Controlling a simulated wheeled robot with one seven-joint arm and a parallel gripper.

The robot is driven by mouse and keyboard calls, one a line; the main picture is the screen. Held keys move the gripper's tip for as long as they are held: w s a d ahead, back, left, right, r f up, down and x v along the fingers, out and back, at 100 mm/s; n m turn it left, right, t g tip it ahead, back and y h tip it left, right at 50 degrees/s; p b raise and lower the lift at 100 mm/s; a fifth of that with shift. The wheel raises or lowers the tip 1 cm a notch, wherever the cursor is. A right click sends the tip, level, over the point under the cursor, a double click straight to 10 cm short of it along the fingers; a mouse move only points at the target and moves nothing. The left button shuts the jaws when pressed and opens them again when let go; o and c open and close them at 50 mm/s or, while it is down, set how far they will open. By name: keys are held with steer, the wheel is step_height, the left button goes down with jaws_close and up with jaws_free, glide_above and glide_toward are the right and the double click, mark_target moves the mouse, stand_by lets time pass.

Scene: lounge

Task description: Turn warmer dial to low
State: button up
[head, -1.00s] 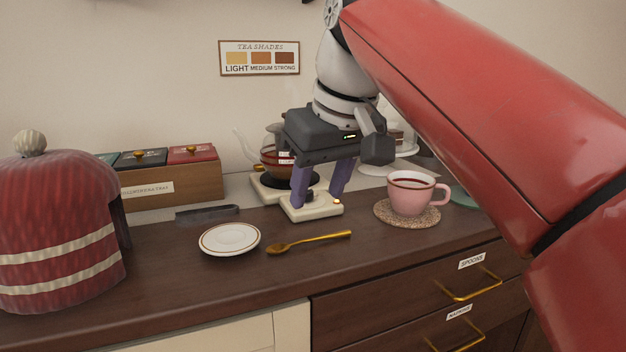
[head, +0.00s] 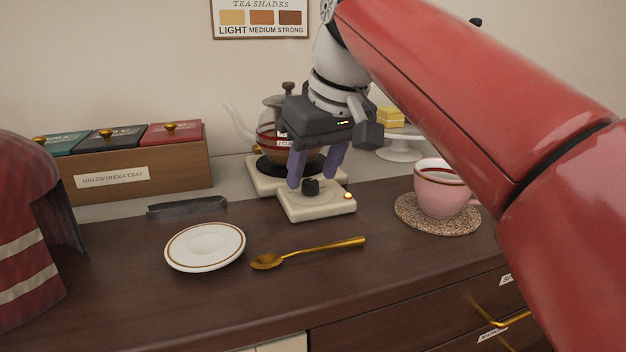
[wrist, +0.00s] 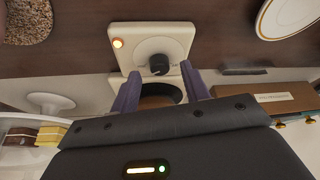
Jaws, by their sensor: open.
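The warmer's cream control box (head: 328,208) stands on the counter, with a black dial (head: 311,187) on top and a lit amber lamp (head: 347,196) at its right. The dial (wrist: 159,64) also shows in the wrist view, on a pale round plate. The warmer's base (head: 262,182) is behind, with a glass teapot (head: 270,135) of brown tea on it, partly hidden by my gripper. My gripper (head: 312,182) is open and empty, its purple fingers above and behind the dial. In the wrist view the fingertips (wrist: 158,78) are apart, either side of the dial's near edge, not visibly touching it.
A white saucer (head: 180,254) and gold spoon (head: 308,252) lie in front. A pink cup (head: 436,195) stands on a cork coaster (head: 410,222) at right. Dark tongs (head: 187,205), a tea box (head: 190,172) and a red cosy (head: 22,230) are at left.

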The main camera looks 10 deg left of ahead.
steer(key=shift+w+a+f, duration=0.15)
steer(key=shift+a+f, duration=0.05)
steer(key=shift+f, duration=0.45)
steer(key=c, duration=1)
